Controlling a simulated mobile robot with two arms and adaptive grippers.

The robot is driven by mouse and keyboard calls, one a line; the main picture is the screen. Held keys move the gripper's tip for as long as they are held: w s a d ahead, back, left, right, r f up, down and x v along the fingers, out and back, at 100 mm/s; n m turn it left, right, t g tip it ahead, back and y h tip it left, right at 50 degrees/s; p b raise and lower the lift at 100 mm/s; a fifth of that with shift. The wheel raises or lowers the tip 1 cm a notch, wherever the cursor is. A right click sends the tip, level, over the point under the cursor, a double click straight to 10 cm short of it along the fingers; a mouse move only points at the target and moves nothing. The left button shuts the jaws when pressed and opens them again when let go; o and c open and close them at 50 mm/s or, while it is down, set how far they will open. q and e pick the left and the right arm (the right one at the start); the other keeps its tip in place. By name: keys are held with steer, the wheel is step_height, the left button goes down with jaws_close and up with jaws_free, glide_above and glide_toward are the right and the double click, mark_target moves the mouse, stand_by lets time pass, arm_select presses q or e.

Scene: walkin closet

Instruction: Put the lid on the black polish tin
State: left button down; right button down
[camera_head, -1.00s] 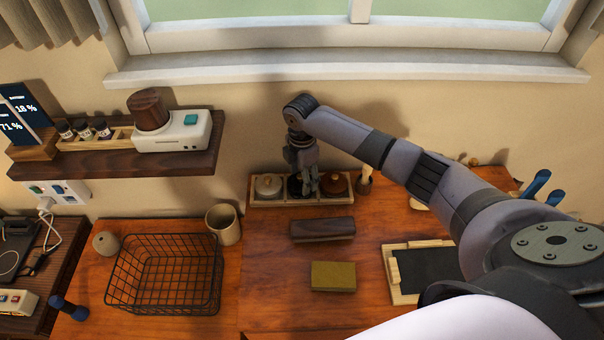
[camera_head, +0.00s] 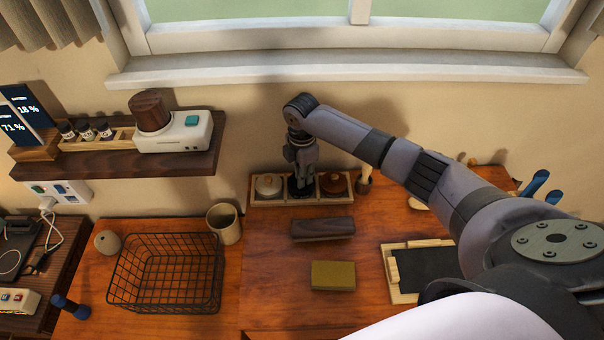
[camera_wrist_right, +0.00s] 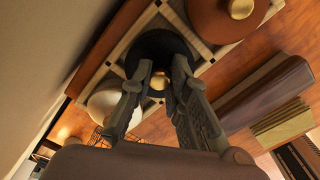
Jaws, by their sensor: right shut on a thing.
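A wooden tray (camera_head: 259,203) with three compartments stands at the back of the desk against the wall. A round black lid (camera_wrist_right: 178,43) with a brass knob (camera_wrist_right: 157,81) is over the middle compartment. The black tin is hidden under the lid and gripper, so I cannot tell whether the lid is seated. My right gripper (camera_head: 301,187) points down over this compartment. In the right wrist view its fingers (camera_wrist_right: 161,74) are shut on the lid, one on each side of the knob. My left gripper is not in view.
A white lidded tin (camera_head: 268,185) and a brown one (camera_head: 333,184) fill the side compartments. In front lie a dark brush (camera_head: 323,228) and a yellow-green block (camera_head: 333,275). A wire basket (camera_head: 165,285) and a cup (camera_head: 223,222) stand left. A shelf (camera_head: 190,163) is above left.

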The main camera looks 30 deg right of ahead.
steer(key=shift+r+p, duration=0.15)
steer(key=shift+p, duration=0.25)
stand_by(0.6)
steer(key=shift+f, duration=0.2)
stand_by(0.7)
steer(key=shift+p, duration=0.45)
stand_by(0.6)
steer(key=c, duration=1.5)
jaws_free()
steer(key=shift+o, duration=0.3)
steer(key=o, duration=0.5)
steer(key=shift+c, duration=0.2)
steer(key=shift+r, duration=0.1)
